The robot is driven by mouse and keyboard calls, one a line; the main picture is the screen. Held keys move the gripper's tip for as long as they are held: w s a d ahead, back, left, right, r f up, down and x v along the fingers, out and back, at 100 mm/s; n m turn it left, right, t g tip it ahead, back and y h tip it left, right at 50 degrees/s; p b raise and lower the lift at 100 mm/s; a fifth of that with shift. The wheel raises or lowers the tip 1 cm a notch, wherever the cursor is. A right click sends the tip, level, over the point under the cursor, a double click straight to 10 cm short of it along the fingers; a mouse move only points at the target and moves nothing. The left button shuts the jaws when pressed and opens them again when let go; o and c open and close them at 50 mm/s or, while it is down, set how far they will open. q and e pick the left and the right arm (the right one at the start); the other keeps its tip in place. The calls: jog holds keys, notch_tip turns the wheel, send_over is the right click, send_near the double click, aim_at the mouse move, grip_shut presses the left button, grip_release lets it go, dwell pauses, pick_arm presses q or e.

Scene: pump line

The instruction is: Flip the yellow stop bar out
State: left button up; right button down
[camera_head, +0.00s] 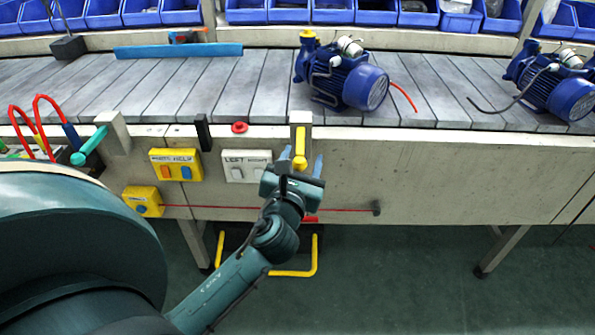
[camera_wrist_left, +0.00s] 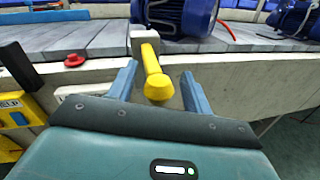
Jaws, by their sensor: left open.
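The yellow stop bar (camera_head: 300,150) hangs from a pale bracket (camera_head: 301,118) on the front edge of the conveyor. It also shows in the left wrist view (camera_wrist_left: 153,72), with its thick knobbed end toward me. My left gripper (camera_head: 302,165) is open, with its blue fingers on either side of the bar. In the left wrist view the fingers (camera_wrist_left: 158,88) are apart, with gaps between them and the bar. Whether the bar's end is fully between the fingertips in depth is hard to tell. My right gripper is not in view.
A blue pump (camera_head: 345,78) stands on the slatted conveyor (camera_head: 250,85) just behind the bracket; another pump (camera_head: 556,82) is at the right. A red button (camera_head: 240,127), a white LEFT panel (camera_head: 246,166) and a yellow switch box (camera_head: 176,165) are left of the bar. A red cord (camera_head: 340,209) runs below.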

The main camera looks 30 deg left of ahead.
pick_arm(q)
jog(key=v, duration=1.3)
